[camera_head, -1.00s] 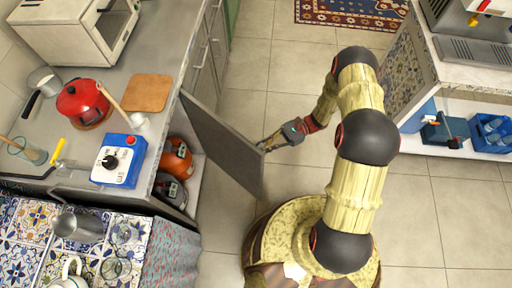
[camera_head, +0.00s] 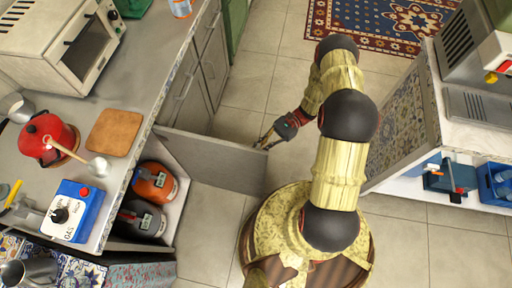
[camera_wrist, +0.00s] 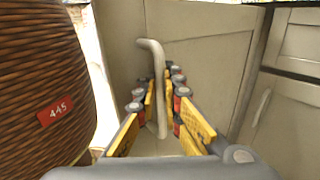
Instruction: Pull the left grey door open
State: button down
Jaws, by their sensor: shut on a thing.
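The left grey door (camera_head: 215,162) stands swung out from the counter's lower cabinet, well open in the head view. Its panel (camera_wrist: 205,60) fills the middle of the wrist view. A pale curved bar handle (camera_wrist: 154,52) on it runs down between the fingers. My gripper (camera_head: 264,143) is at the door's outer end, on the handle side. In the wrist view my gripper (camera_wrist: 160,100) is shut on the handle, whose lower part is partly hidden by the fingers.
Inside the open cabinet are an orange canister (camera_head: 153,183) and a dark one (camera_head: 142,219). Closed grey doors (camera_head: 203,75) continue behind. A tiled counter unit (camera_head: 405,120) stands to the right. Floor (camera_head: 238,116) is clear around the door.

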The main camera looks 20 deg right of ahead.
jog(key=shift+w+d, duration=0.15)
jog(key=shift+w, duration=0.05)
jog(key=c, duration=2)
grip_release()
jog(key=v, duration=1.2)
jog(key=shift+f, duration=0.1)
